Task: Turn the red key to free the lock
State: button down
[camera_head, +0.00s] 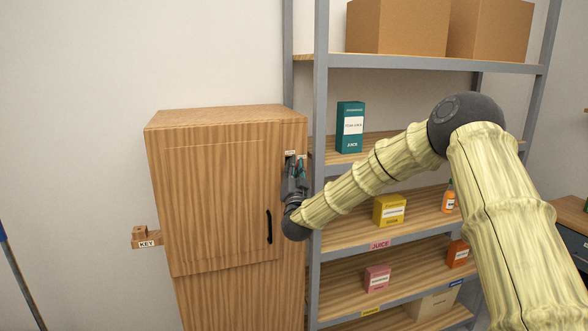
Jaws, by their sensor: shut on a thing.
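A tall wooden cabinet (200,200) stands left of the shelf, its door closed, with a black handle (269,227) on the right side. A small pale label (290,153) sits at its upper right, where the lock appears to be. My gripper (298,162) is at this spot, reaching up from below and shut. A tiny red bit, the red key (299,159), shows at its fingertips. The fingers hide most of the key and lock, so I cannot tell whether the key is inserted or how far it is turned. A wooden holder marked KEY (147,243) is left of the cabinet; no key shows on it.
A grey metal shelf (320,100) stands close right of the cabinet, with a teal juice box (350,127), a yellow box (388,210), and a pink box (377,278). My arm crosses in front of the shelf. Wall space left of the cabinet is mostly clear.

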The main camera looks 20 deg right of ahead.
jog(key=shift+m, duration=0.3)
jog(key=shift+m+g+h+b, duration=0.65)
jog(key=shift+m+b, duration=0.1)
jog(key=shift+m, duration=0.65)
jog(key=shift+m+g+h+b, duration=0.55)
jog(key=shift+m+g+b, duration=0.15)
jog(key=shift+m, duration=0.7)
jog(key=shift+r+m+g+h, duration=0.1)
jog(key=shift+m+g+h, duration=0.2)
jog(key=shift+m, duration=0.3)
jog(key=shift+m+b, duration=0.3)
jog(key=shift+b, duration=0.05)
jog(key=m+g+b, duration=0.1)
jog(key=m+g, duration=0.1)
jog(key=m, duration=0.1)
jog(key=shift+d, duration=0.1)
jog(key=c, duration=1.4)
grip_release()
jog(key=shift+s+m, duration=0.1)
jog(key=shift+m, duration=0.2)
jog(key=shift+o, duration=0.2)
